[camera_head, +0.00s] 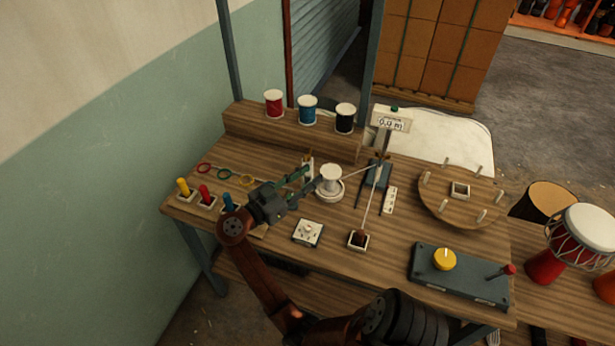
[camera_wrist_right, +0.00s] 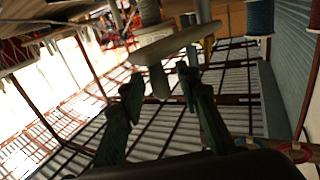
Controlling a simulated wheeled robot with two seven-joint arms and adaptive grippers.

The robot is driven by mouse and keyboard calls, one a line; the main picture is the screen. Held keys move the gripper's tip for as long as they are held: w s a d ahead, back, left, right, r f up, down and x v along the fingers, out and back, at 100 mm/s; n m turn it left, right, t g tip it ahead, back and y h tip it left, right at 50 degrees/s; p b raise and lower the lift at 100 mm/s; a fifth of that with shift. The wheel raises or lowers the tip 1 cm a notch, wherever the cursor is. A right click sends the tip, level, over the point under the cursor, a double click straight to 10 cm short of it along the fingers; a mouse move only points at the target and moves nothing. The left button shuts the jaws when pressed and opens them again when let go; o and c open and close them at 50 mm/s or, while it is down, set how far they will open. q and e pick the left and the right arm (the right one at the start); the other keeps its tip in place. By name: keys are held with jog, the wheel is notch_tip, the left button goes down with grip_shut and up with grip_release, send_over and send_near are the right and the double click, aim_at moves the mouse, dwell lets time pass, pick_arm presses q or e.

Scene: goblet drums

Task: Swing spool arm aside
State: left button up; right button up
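A white spool (camera_head: 330,178) stands on a round white base near the middle of the bench. A thin pale line runs from it to a small blue stand (camera_head: 377,173). My right gripper (camera_head: 309,178) is at the left side of the spool, its green fingers pointing at it. I cannot tell whether the fingers touch the peg. My left gripper is in neither view.
Red (camera_head: 274,104), blue (camera_head: 307,110) and black (camera_head: 345,118) spools stand on a wooden ledge behind. A metre display (camera_head: 391,123) rises beside them. A round pegged board (camera_head: 440,205) and a control box (camera_head: 460,275) with a yellow knob occupy the right.

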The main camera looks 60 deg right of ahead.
jog(key=shift+a, duration=0.1)
jog(key=v, duration=1.1)
jog(key=shift+a, duration=0.4)
jog(key=shift+w+r, duration=0.1)
jog(key=shift+w, duration=0.05)
